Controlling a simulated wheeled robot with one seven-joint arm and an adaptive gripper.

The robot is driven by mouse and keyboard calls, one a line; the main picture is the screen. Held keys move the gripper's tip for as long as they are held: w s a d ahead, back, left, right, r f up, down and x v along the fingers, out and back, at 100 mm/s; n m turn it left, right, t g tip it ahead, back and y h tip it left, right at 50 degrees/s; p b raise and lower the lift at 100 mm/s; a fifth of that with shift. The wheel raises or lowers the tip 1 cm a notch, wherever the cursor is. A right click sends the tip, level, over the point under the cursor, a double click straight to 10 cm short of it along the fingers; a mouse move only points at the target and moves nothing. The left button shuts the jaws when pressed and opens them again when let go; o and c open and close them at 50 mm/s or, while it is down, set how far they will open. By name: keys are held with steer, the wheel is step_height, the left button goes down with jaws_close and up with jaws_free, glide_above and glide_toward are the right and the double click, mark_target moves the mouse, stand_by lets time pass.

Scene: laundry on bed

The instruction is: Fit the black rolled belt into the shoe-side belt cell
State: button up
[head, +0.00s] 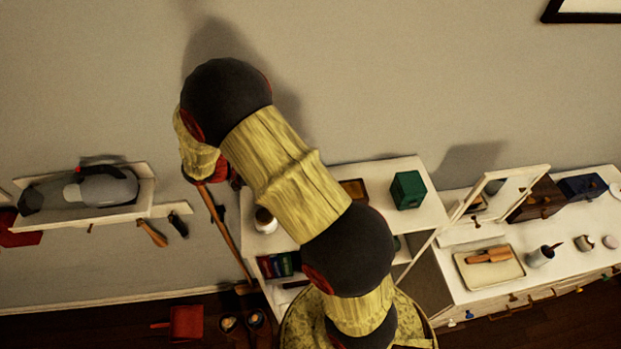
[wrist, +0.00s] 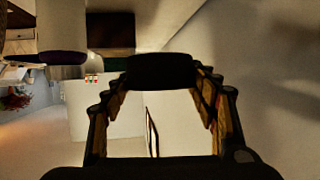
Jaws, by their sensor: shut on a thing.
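My gripper (wrist: 160,82) shows in the wrist view with its two jointed fingers apart. A black rounded thing (wrist: 161,69), which looks like the rolled belt, spans the gap between the fingertips, and the gripper is shut on it. In the head view my arm rises in front of the wall and bends down at the left; the gripper and the belt are hidden behind it. A white shelf unit (head: 432,215) stands behind my arm. One of its compartments holds dark blue, green and reddish items (head: 281,265). I cannot tell which cell is the shoe-side belt cell.
A wall shelf (head: 120,212) at left bears a grey iron-like object (head: 105,187). A brown stick (head: 222,235) leans by the unit. A green box (head: 408,190) stands on top. A dresser with a tray (head: 468,275) and mirror is at right. Open wall lies above.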

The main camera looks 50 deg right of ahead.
steer(key=d+f, duration=0.1)
steer(key=f, duration=0.1)
steer(key=s+d+f, duration=0.1)
steer(key=d+f, duration=0.1)
steer(key=shift+s+f, duration=0.2)
steer(key=shift+f, duration=0.05)
steer(key=shift+s+d+f+p, duration=0.25)
steer(key=shift+d+f+p, duration=0.05)
steer(key=shift+d+f, duration=0.05)
step_height(320, 180, down, 4)
steer(key=shift+d+r+p, duration=0.1)
steer(key=shift+r+p, duration=0.15)
steer(key=shift+p, duration=0.15)
steer(key=o, duration=1.2)
steer(key=shift+f, duration=0.1)
steer(key=shift+o, duration=0.4)
